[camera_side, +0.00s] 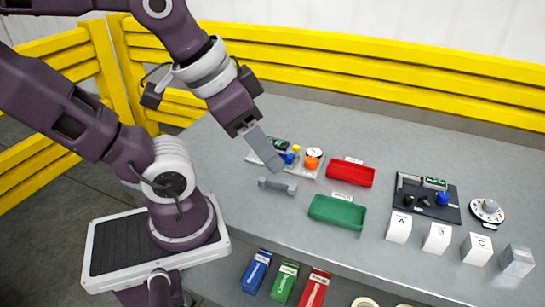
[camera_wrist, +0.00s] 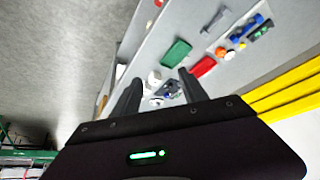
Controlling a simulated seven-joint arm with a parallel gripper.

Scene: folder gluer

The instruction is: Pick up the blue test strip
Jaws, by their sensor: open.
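A blue, flat, box-like piece with a white label (camera_side: 256,271) stands on a lower level in front of the worktop in the side view, at the left of a row. It is the only blue piece there that could be the test strip, and I cannot read its label. My gripper (camera_side: 277,167) is above the worktop, well up and back from the blue piece, tilted down to the right. In the wrist view, my gripper's two fingers (camera_wrist: 160,77) are apart with nothing held between them. I cannot make out the blue piece in the wrist view.
Green (camera_side: 285,283) and red (camera_side: 314,289) labelled pieces stand beside the blue one. A grey handle-shaped part (camera_side: 277,185), a green tray (camera_side: 337,212) and a red tray (camera_side: 350,173) lie near my gripper. White lettered blocks (camera_side: 437,237) line the right front. A yellow fence (camera_side: 400,75) runs behind.

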